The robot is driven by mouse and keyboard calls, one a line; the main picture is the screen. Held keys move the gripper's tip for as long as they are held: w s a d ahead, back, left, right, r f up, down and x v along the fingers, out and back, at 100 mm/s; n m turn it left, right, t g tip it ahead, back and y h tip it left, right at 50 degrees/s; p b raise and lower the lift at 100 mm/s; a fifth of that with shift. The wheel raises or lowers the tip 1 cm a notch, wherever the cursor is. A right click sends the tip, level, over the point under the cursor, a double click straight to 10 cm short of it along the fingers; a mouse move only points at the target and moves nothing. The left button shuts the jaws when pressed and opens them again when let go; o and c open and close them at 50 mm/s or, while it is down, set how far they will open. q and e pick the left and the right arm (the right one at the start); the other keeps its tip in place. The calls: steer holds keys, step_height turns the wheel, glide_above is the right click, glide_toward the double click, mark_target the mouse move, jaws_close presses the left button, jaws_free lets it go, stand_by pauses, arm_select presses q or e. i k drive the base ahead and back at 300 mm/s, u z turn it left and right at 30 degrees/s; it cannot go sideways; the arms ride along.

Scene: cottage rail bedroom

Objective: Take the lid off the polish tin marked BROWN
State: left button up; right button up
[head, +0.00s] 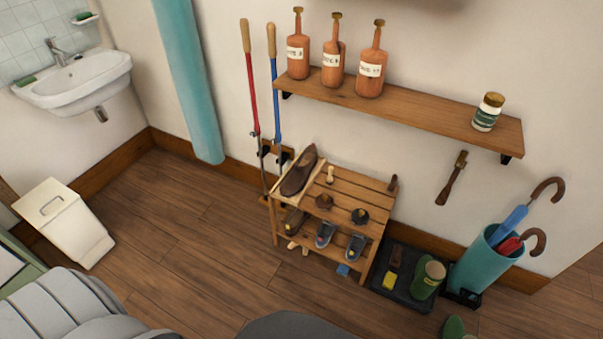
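Two small dark round tins stand on the slatted top of the wooden shoe rack (345,183): a left tin (323,201) and a right tin (360,216). They look like polish tins, but their markings are too small to read, so I cannot tell which is BROWN. Both look closed, though this is hard to be sure of at this size. A brown shoe (298,172) lies on a pale board to their left, with a small pale-handled item (330,175) beside it. Neither of my grippers is in view.
Shoes sit on the rack's lower level (325,233). A dark tray (408,285) with a green boot and a teal umbrella stand (483,268) are at its right. A wall shelf (420,112) with bottles hangs above.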

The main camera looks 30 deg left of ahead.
mark_target(324, 201)
steer(key=u, duration=0.4)
steer(key=i, duration=1.2)
steer(key=u, duration=0.3)
